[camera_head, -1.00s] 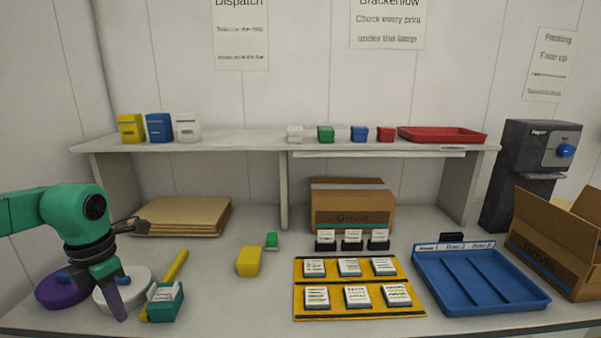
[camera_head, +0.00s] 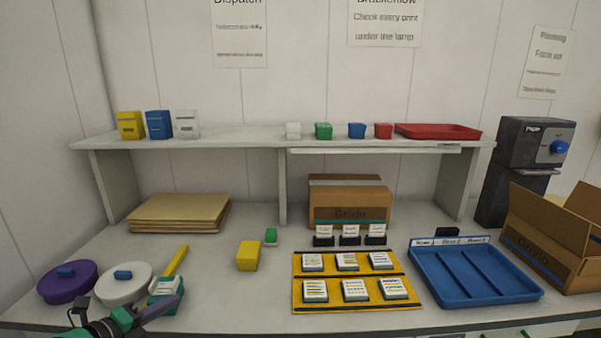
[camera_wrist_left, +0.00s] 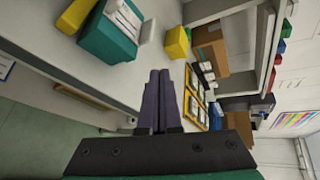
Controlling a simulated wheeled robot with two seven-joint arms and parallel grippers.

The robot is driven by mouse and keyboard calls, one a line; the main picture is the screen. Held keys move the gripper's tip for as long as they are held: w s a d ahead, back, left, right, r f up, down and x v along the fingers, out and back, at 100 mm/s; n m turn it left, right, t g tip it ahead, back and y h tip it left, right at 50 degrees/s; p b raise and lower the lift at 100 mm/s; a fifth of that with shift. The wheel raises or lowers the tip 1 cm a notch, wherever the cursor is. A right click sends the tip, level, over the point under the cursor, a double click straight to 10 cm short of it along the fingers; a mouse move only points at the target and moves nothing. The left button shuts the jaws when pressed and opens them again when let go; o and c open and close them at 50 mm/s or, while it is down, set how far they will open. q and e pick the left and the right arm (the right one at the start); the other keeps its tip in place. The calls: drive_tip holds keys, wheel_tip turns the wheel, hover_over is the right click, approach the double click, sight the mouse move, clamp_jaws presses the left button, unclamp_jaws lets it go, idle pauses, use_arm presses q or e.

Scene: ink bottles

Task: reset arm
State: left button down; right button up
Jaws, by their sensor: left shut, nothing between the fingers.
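My left gripper (camera_head: 168,306) is low at the front left of the bench in the head view, in front of the green block with white labels (camera_head: 163,289). In the left wrist view its two purple fingers (camera_wrist_left: 158,95) are together with nothing between them. The green block also shows in the left wrist view (camera_wrist_left: 105,40), to the left of the fingers and apart from them. My right gripper does not show in either view.
A shelf (camera_head: 250,138) spans the back.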

use_arm(q)
drive_tip(key=s+a+f+n+g+y, duration=0.3)
drive_tip(key=s+f+n+y, duration=0.65)
drive_tip(key=n, duration=0.85)
drive_tip(key=s+d+f+n+g+h, duration=0.55)
drive_tip(key=s+d, duration=0.35)
drive_tip(key=s, duration=0.3)
wheel_tip(320, 180, down, 25)
drive_tip(key=s+g+y, duration=0.1)
drive_tip(key=s+g, duration=0.1)
drive_tip(key=s, duration=0.1)
drive_tip(key=s+a+f+g, duration=0.1)
drive_tip(key=s+a+f, duration=0.2)
drive_tip(key=s+f, duration=1)
drive_tip(key=s, duration=0.3)
drive_tip(key=shift+f, duration=0.3)
